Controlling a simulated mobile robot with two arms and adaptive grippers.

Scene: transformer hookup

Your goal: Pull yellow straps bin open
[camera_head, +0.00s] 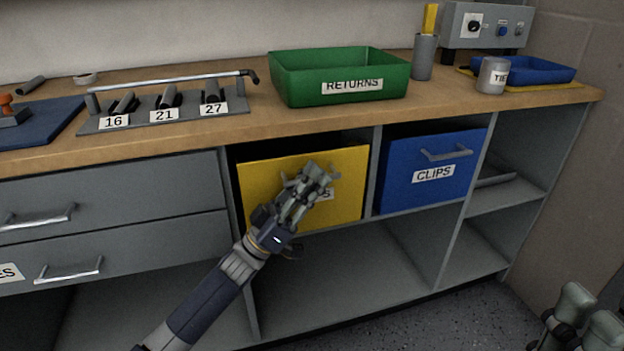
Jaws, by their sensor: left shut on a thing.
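The yellow straps bin (257,180) sits in the middle cubby under the counter, with a narrow dark gap above its front. Its label is mostly covered by my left gripper; only the end of the word shows. My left gripper (312,180) reaches in from below and is shut at the bin's front on its handle, which is hidden behind the fingers. I cannot tell whether the bin stands out a little from the cubby. My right gripper (583,318) is at the bottom right corner, away from the bins, partly cut off; its jaw state is unclear.
A blue CLIPS bin (405,186) with a metal handle sits to the right. Grey drawers (110,215) are to the left, open shelves below. On the wooden counter (200,131) stand a green RETURNS tray (290,84), a numbered rack (190,124) and a tin (492,76).

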